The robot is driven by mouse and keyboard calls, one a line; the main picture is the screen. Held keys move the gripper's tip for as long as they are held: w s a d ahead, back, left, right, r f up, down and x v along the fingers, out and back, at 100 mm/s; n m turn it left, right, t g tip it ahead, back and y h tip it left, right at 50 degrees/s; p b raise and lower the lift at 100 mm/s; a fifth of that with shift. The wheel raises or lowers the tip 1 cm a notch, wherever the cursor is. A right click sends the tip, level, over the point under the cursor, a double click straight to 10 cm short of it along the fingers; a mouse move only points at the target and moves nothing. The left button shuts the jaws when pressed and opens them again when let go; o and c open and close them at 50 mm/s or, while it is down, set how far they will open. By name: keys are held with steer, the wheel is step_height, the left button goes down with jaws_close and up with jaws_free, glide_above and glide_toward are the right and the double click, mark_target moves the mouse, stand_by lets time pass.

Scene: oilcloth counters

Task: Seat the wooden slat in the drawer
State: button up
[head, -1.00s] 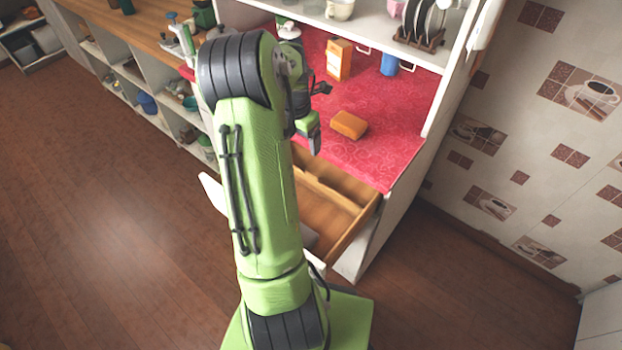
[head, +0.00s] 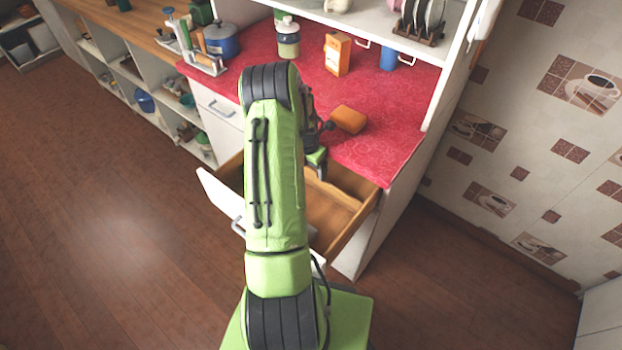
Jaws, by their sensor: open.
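The drawer (head: 357,222) is pulled out below the red counter. Its inside is light wood, and my arm covers much of its left and middle part. A light wooden strip (head: 340,192) runs across the inside near the back. I cannot tell whether it is the loose slat or a fixed part, nor how it is seated. My gripper (head: 318,164) is above the back of the drawer at the counter's front edge, partly hidden behind my arm. It is open, and I see nothing held in it.
An orange block (head: 348,119) lies on the red counter (head: 392,148) near my gripper. An orange-white box (head: 337,54), a jar (head: 287,40), a blue mug (head: 389,57) and a blue pot (head: 221,41) stand farther back. A shelf overhangs the counter's back.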

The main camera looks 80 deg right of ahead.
steer(key=shift+r, duration=0.1)
steer(key=c, duration=1.5)
